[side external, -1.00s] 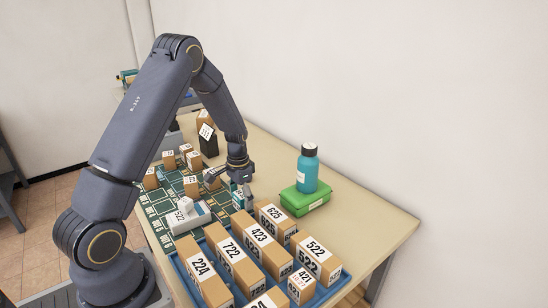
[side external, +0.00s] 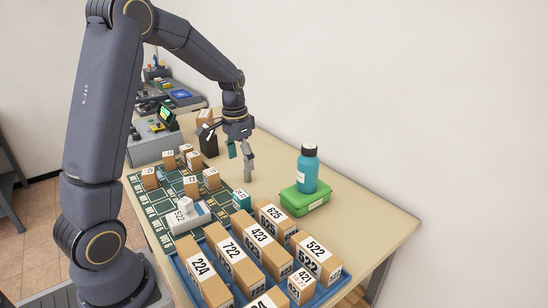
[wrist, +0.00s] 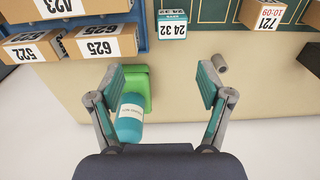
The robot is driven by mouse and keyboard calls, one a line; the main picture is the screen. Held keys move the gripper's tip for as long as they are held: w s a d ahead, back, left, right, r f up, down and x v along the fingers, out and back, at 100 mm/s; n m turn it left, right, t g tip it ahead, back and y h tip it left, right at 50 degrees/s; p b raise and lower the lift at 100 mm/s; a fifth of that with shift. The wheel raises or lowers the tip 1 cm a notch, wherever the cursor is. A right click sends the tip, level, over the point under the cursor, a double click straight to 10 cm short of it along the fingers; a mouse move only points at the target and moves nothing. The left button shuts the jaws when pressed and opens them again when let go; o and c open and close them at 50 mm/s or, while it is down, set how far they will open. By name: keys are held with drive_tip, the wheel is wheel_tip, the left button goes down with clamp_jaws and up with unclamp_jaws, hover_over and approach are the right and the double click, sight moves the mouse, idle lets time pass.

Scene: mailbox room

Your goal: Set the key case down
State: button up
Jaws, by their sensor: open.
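A small teal box (side external: 241,199) with a white label, seemingly the key case, sits at the table-side edge of the green mat (side external: 158,212). In the wrist view the box (wrist: 172,24) shows its label "24 32" at the top of the picture, beyond my fingertips. My gripper (side external: 241,164) is open and empty, raised above the table and apart from the box. In the wrist view its two fingers (wrist: 161,85) are spread wide with nothing held between them.
A teal bottle (side external: 308,172) stands on a green case (side external: 304,200) at right. A blue tray (side external: 341,281) of numbered cartons is in front. Small cartons (side external: 211,178) and a grey-white holder (side external: 186,217) stand on the mat. A small cylinder (wrist: 219,62) lies on bare table.

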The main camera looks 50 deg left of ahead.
drive_tip(key=s+d+r+t, duration=0.2)
drive_tip(key=s+d+r, duration=0.5)
drive_tip(key=d+r, duration=0.3)
drive_tip(key=s+d+r+t, duration=0.1)
drive_tip(key=s+d+t, duration=0.2)
drive_tip(key=s+d, duration=0.3)
drive_tip(key=shift+s+d+r, duration=0.25)
drive_tip(key=shift+s+d, duration=0.1)
drive_tip(key=shift+s, duration=1.6)
